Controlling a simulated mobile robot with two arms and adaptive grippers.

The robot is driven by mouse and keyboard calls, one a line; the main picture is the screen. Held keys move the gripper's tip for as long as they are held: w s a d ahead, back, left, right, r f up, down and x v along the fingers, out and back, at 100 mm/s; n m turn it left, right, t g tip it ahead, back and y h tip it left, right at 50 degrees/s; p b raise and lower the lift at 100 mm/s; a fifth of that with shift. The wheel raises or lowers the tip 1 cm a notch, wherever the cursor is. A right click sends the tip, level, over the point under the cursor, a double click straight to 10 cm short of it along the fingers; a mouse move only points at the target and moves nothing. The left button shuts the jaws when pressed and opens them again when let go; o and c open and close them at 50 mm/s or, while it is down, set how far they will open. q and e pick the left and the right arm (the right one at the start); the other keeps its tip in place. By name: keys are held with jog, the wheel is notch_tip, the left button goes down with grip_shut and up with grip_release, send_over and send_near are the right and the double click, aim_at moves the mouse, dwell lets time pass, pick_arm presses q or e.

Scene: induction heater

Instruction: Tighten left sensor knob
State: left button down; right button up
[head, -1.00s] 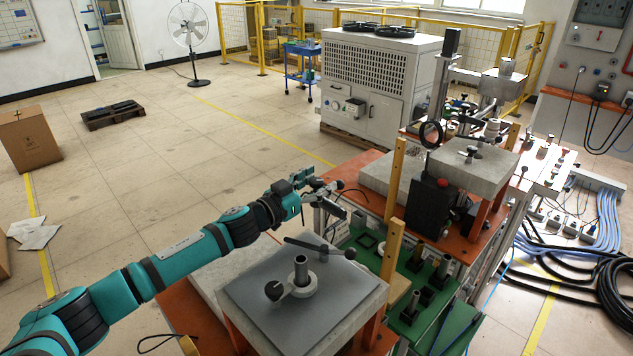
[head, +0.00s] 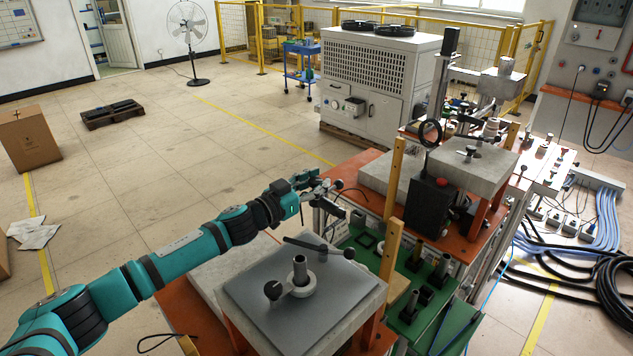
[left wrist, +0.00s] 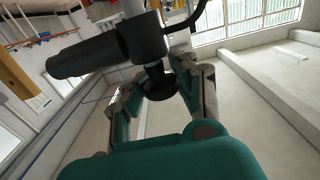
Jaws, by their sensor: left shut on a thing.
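My left gripper (head: 318,187) is at the sensor assembly on the near workstation, just behind the grey plate. In the left wrist view its two fingers (left wrist: 158,88) are closed around a dark round knob (left wrist: 160,82). The knob sits below a black cylindrical sensor body (left wrist: 90,55) with a cable at its upper right. In the head view the knob is too small to make out among the gripper fingers and the metal bracket (head: 322,215). My right gripper is not in view.
The grey plate (head: 255,315) with an upright metal post (head: 300,270) and a black-knobbed handle stands close below the left arm. A wooden post (head: 391,248) and a green fixture board (head: 413,312) are to its right. Open floor lies to the left.

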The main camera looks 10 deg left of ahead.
pick_arm(q)
jog(key=shift+w+a+r+m+g+h+p, duration=0.1)
jog(key=shift+a+m+g+h+p, duration=0.05)
jog(key=shift+m+g+h+p, duration=0.75)
jog(key=shift+m+g+h, duration=0.3)
jog(key=shift+h, duration=0.3)
jog(key=shift+f+m+g+h+b, duration=0.2)
jog(key=shift+m+g+h+b, duration=0.2)
jog(key=shift+g, duration=0.1)
jog(key=m+g+h+b, duration=0.1)
jog(key=g+b, duration=0.1)
jog(key=b, duration=0.1)
jog(key=m+g+h+b, duration=0.1)
jog(key=m+g+b, duration=0.1)
jog(key=b, duration=0.2)
jog(key=m+g+h+b, duration=0.1)
jog(key=m+g+b, duration=0.1)
jog(key=g+b, duration=0.1)
jog(key=shift+f+h+b, duration=0.25)
jog(key=shift+h+b, duration=0.05)
jog(key=shift+b, duration=0.25)
jog(key=shift+r+m+g+b, duration=0.35)
jog(key=shift+g+b, duration=0.25)
jog(key=shift+b, duration=0.45)
jog(key=c, duration=0.9)
grip_release()
jog(key=shift+a, duration=0.1)
